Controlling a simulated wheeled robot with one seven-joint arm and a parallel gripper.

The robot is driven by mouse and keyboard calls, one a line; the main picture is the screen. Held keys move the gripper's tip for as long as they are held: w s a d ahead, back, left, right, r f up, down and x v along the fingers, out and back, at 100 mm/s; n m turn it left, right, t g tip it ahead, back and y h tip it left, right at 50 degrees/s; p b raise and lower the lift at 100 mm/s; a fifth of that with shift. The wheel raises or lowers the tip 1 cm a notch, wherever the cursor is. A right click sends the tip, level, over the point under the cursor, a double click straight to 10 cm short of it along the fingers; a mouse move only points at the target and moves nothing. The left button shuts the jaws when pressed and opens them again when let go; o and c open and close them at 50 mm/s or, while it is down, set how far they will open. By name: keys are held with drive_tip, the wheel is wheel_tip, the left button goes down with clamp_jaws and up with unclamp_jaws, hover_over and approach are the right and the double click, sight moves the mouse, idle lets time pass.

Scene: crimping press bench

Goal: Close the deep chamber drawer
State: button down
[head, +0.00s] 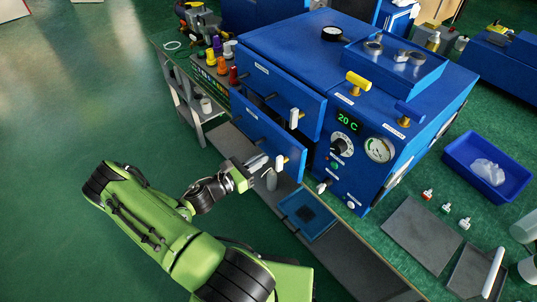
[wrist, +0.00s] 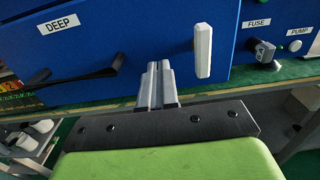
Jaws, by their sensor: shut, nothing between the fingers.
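The deep chamber drawer (head: 262,132) is the lower blue drawer at the front left of the blue press. Its front stands out from the press body, with a dark gap at its right edge. In the wrist view its front (wrist: 140,25) carries a "DEEP" label, a dark handle (wrist: 75,75) at left and a white lever (wrist: 203,50) at right. My gripper (head: 262,162) is shut and empty, its fingertips (wrist: 160,66) pointing at the lower part of this front between handle and lever. I cannot tell whether they touch it.
Another blue drawer front (head: 280,85) sits directly above. The press panel (head: 350,150) with knobs and a gauge is to the right. A blue mat or tray (head: 306,215) lies below. A blue bin (head: 487,165) stands at right. Open green floor (head: 60,120) lies at left.

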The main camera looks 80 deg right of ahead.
sight(276, 150)
drive_tip(key=shift+x, duration=1.8)
drive_tip(key=x, duration=0.4)
drive_tip(key=shift+s+d, duration=0.1)
drive_tip(key=shift+d, duration=0.05)
drive_tip(key=v, duration=1.4)
drive_tip(key=shift+p, duration=0.4)
